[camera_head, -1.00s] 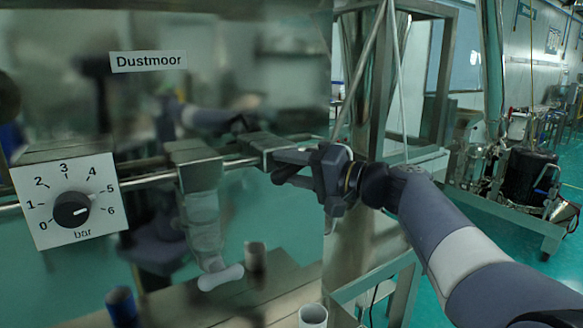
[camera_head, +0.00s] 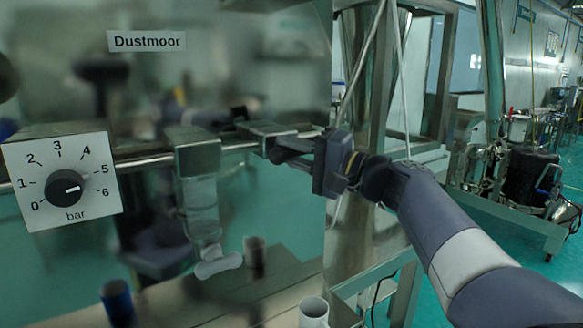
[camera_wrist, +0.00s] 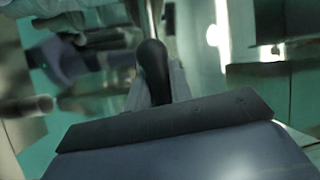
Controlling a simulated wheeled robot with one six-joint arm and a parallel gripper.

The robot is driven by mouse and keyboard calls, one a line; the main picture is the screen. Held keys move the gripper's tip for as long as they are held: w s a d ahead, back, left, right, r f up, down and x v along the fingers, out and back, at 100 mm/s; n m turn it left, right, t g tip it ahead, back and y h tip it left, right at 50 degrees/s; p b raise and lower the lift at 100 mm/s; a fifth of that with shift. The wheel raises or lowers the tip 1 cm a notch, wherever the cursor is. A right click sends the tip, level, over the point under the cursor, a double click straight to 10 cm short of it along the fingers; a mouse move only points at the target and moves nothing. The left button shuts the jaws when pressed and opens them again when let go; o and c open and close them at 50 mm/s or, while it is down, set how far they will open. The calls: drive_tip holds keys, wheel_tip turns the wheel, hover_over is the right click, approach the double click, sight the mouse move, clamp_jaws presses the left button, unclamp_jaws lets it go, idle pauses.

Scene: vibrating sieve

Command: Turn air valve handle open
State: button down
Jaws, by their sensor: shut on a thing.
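The air valve is a grey metal block (camera_head: 262,131) on a horizontal pipe, right of the filter unit. Its dark, rounded handle (camera_wrist: 153,68) shows between my fingers in the wrist view. My gripper (camera_head: 292,148) is shut on the handle, at the right side of the valve block. In the head view, my fingers and wrist hide most of the handle, so its exact angle is hard to tell there.
A pressure dial (camera_head: 64,186) marked 0 to 6 bar is at left, its pointer between 5 and 6. The regulator/filter unit (camera_head: 198,158) hangs from the pipe, with a pale lever (camera_head: 217,264) below. A metal frame post (camera_head: 360,90) stands close behind my wrist.

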drive_tip(key=shift+m+t+b, duration=0.3)
drive_tip(key=shift+m+b, duration=0.1)
drive_tip(key=shift+m, duration=0.4)
drive_tip(key=c, duration=1.3)
unclamp_jaws()
drive_tip(key=shift+d, duration=0.1)
drive_tip(key=b+v, duration=0.3)
drive_tip(key=v, duration=0.7)
drive_tip(key=shift+s+d+f, duration=0.15)
drive_tip(key=shift+d+f, duration=0.05)
drive_tip(key=shift+d, duration=0.1)
drive_tip(key=shift+a, duration=0.1)
